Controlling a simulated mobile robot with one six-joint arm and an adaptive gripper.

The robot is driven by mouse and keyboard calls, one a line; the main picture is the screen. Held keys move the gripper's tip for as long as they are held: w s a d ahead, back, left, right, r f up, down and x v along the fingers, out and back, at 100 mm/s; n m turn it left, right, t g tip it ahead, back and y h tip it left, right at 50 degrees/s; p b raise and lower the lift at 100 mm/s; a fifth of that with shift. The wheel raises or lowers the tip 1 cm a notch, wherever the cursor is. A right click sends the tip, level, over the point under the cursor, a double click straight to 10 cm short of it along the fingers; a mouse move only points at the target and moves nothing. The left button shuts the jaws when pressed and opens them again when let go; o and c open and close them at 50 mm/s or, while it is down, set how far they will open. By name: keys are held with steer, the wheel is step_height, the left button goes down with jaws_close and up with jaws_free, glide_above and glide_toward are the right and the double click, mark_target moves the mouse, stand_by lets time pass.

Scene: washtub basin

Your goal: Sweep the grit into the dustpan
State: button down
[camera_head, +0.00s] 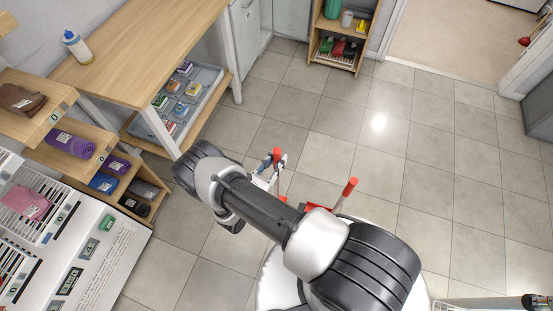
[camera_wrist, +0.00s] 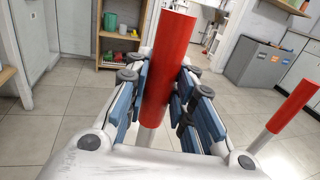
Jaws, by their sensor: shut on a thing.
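My gripper (camera_wrist: 158,88) is shut around a red handle (camera_wrist: 170,50) that stands roughly upright on a pale shaft. In the head view my gripper (camera_head: 268,176) and this red handle (camera_head: 277,153) are partly behind my arm. The held tool's lower end is hidden, so I cannot tell whether it is the brush. A second red handle (camera_wrist: 291,93) on a pale shaft stands apart to the right; it also shows in the head view (camera_head: 350,187). A flat red part (camera_head: 316,194), perhaps the dustpan, shows beside it, mostly hidden by my arm. I see no grit.
A wooden bench (camera_head: 150,45) and a shelf with towels (camera_head: 70,143) stand at the left. A white slatted unit (camera_head: 85,250) is at the lower left. A small shelf (camera_head: 337,50) stands at the back. The tiled floor (camera_head: 430,150) right of my arm is clear.

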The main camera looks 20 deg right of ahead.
steer(key=s+d+p, duration=0.2)
steer(key=s+d, duration=0.3)
steer(key=d, duration=0.2)
steer(key=shift+s, duration=0.15)
stand_by(0.4)
steer(key=w+a+r+p, duration=0.1)
steer(key=w+a+r, duration=0.2)
steer(key=a+r, duration=0.1)
steer(key=shift+r+p, duration=0.4)
steer(key=shift+r, duration=0.1)
steer(key=shift+r, duration=0.1)
